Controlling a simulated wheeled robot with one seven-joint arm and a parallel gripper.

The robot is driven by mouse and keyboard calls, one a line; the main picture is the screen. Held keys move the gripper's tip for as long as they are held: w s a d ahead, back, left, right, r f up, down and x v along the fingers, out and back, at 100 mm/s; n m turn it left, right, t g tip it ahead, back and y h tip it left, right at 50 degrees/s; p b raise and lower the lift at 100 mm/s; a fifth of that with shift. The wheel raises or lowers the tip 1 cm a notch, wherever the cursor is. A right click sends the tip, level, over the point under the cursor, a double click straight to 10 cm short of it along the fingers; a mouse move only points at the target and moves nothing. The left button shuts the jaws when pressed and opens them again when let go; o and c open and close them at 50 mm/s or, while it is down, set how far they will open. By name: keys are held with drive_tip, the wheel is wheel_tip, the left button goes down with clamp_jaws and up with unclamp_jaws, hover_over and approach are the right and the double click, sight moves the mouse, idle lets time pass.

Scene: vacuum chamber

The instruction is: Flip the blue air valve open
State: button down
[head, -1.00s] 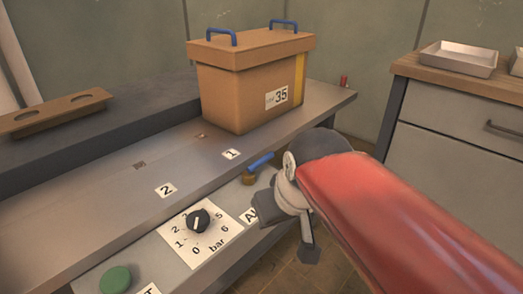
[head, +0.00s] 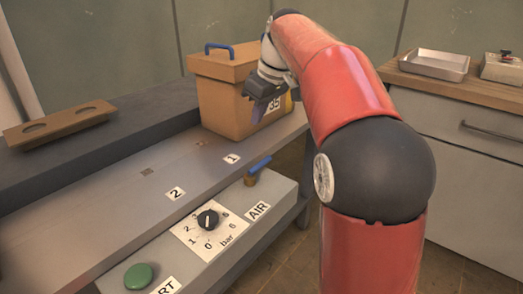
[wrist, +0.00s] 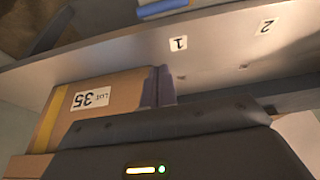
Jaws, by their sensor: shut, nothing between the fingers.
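The air valve has a blue lever (head: 260,164) on a brass body (head: 251,180), on the panel beside the AIR label (head: 257,211) in the head view. The lever points up and to the right in the picture, away from the label. Part of a blue bar, likely the lever, shows at the top edge of the wrist view (wrist: 162,8). My gripper (head: 258,110) is above and behind the valve, in front of the box, apart from the lever. Its fingers (wrist: 158,86) are shut and empty in the wrist view.
A brown box (head: 226,105) labelled 35 stands on the bench, close behind my gripper. A pressure dial (head: 208,220) and a green button (head: 138,276) sit left of the valve on the panel. A cabinet with a metal tray (head: 434,65) stands at right.

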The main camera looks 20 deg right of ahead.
drive_tip(key=b, duration=0.1)
approach(254, 158)
drive_tip(key=w+a+f, duration=0.2)
drive_tip(key=f, duration=0.1)
drive_tip(key=w+a+f, duration=0.1)
drive_tip(key=shift+w+f, duration=0.35)
drive_tip(key=shift+w, duration=0.05)
drive_tip(key=shift+s+d+f, duration=0.25)
drive_tip(key=shift+s+d, duration=0.15)
drive_tip(key=shift+s, duration=0.15)
drive_tip(key=shift+s+d+f, duration=0.25)
drive_tip(key=shift+s+d, duration=0.15)
drive_tip(key=shift+s, duration=0.15)
drive_tip(key=shift+s+d+f+b, duration=0.15)
drive_tip(key=shift+s+d+b, duration=0.15)
drive_tip(key=shift+s, duration=0.1)
